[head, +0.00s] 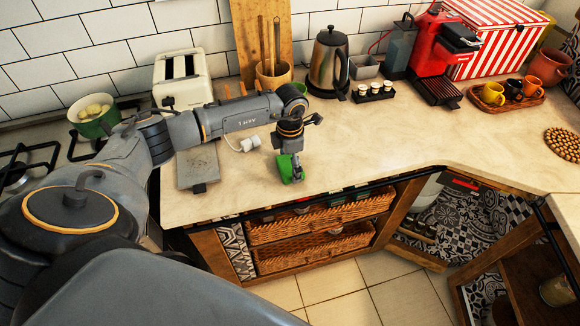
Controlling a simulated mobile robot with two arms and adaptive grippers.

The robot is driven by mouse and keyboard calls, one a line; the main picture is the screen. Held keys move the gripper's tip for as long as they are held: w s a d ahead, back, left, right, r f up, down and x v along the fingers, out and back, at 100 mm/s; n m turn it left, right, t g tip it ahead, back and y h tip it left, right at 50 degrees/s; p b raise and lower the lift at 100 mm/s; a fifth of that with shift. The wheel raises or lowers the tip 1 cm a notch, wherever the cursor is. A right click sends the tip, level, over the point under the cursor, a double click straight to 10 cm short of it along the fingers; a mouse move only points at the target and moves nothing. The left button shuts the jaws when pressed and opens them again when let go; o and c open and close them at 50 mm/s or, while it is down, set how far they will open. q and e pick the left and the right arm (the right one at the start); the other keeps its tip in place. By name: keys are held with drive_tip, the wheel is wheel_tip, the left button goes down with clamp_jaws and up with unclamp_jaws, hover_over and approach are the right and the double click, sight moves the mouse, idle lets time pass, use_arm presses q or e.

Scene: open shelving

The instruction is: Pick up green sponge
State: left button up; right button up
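The green sponge (285,168) is on the light countertop, close to its front edge, in the head view. My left gripper (295,163) points down right at the sponge, and its dark fingers cover part of it. The picture is too small to show whether the fingers are closed on the sponge or only around it. I cannot tell whether the sponge rests on the counter or is slightly raised. My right gripper is not in view.
A grey board (198,166) and a small white object (248,144) lie left of the sponge. A toaster (183,78), a kettle (328,62) and a red coffee machine (436,50) stand farther back. The countertop (380,135) right of the gripper is clear.

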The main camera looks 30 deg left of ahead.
sight(289, 165)
use_arm(q)
drive_tip(key=c, duration=0.4)
drive_tip(key=shift+r, duration=0.15)
drive_tip(key=shift+r+b, duration=0.25)
drive_tip(key=shift+b, duration=0.1)
wheel_tip(289, 165, up, 2)
drive_tip(key=shift+r+b, duration=0.2)
drive_tip(key=shift+b, duration=0.6)
drive_tip(key=s+r+b, duration=0.1)
drive_tip(key=s+r, duration=0.2)
drive_tip(key=s, duration=0.1)
drive_tip(key=s+r+b, duration=0.2)
drive_tip(key=s+r, duration=0.1)
drive_tip(key=s, duration=0.2)
drive_tip(key=s+r+b, duration=0.1)
drive_tip(key=s+r, duration=0.3)
drive_tip(key=s, duration=0.1)
drive_tip(key=shift+d, duration=0.1)
